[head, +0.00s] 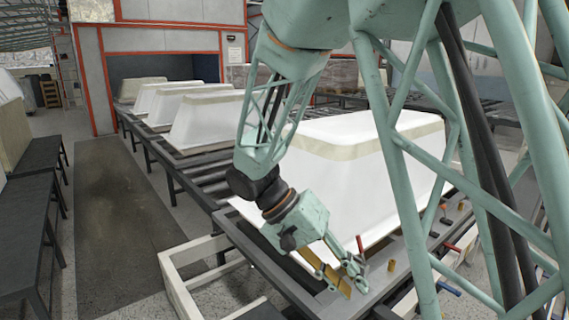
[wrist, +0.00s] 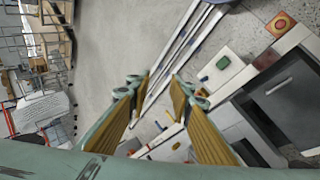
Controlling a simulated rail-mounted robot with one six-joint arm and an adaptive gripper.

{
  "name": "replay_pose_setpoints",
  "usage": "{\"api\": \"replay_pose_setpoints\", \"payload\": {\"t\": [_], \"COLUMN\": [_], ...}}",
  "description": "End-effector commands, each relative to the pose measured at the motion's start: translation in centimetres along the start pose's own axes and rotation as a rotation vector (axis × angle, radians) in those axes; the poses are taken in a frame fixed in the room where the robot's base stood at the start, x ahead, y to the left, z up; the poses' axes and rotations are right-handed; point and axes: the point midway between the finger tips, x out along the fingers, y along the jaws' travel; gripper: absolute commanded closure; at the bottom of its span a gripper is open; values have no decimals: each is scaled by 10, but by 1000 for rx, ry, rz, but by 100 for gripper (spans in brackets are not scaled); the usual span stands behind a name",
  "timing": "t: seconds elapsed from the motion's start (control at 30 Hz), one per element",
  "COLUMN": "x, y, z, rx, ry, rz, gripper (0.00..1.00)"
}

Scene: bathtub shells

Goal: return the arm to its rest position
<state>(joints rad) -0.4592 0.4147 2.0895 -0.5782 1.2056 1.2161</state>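My gripper (head: 352,284) hangs low at the front edge of the nearest conveyor frame, beside the near white bathtub shell (head: 340,182). My arm reaches down to it from the top of the head view. In the wrist view my gripper (wrist: 160,84) has its two yellow-padded fingers spread apart. Nothing is held between them. The floor and some equipment show past the fingertips. Whether the fingers touch the frame cannot be told.
More white shells (head: 208,118) stand in a row on the roller conveyor (head: 195,168) behind. Red and brass-coloured fittings (head: 391,266) line the near frame. Dark benches (head: 30,215) stand at the left, with an open dark floor mat (head: 125,230) between.

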Motion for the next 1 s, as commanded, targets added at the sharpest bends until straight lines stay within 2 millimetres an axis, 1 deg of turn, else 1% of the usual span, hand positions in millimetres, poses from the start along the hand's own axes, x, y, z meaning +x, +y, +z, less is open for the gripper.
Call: {"api": "replay_pose_setpoints", "payload": {"t": [0.03, 0.4, 1.0], "x": [-2, -10, -21], "y": [8, 53, 116], "z": [2, 20, 59], "rx": [-3, -44, -104], "ry": [-6, -40, -50], "rz": [-15, -123, -303], "gripper": [80, 80, 80]}}
